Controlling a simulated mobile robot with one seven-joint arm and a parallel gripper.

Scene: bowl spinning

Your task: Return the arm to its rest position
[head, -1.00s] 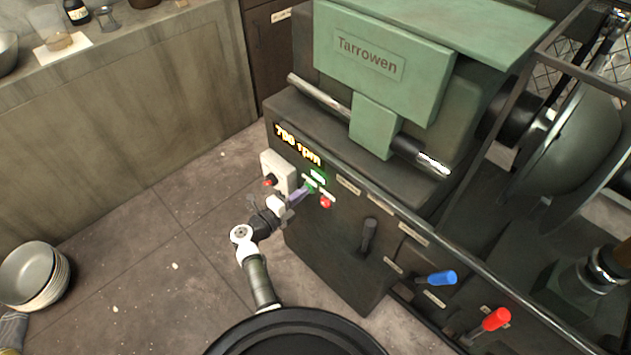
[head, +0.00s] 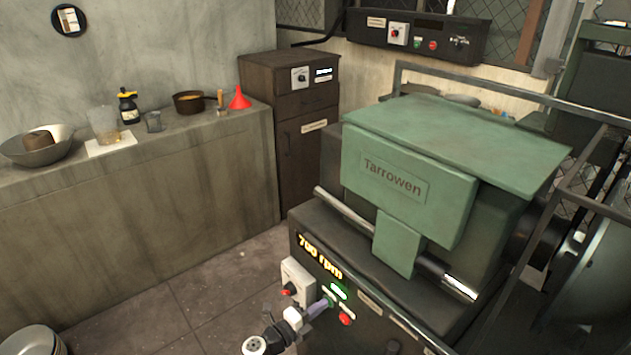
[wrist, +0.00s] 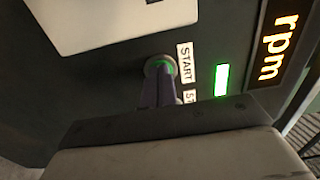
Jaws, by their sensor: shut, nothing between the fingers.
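My gripper (head: 327,302) is at the front panel of the green and black Tarrowen machine (head: 400,190), low in the head view. Its purple fingers are shut with nothing between them. In the wrist view the fingertips (wrist: 158,80) overlap the green START button (wrist: 161,64); I cannot tell whether they press it or only hover at it. My arm (head: 254,345) reaches up from the bottom edge, and most of it is out of the head view.
The red button (head: 345,319) sits just right of my gripper, and a white switch box (head: 297,281) just left. The display (head: 320,257) seems to read 700 rpm, and a green lamp (head: 339,291) glows. Open floor (head: 200,300) lies left; a counter (head: 130,190) stands behind it.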

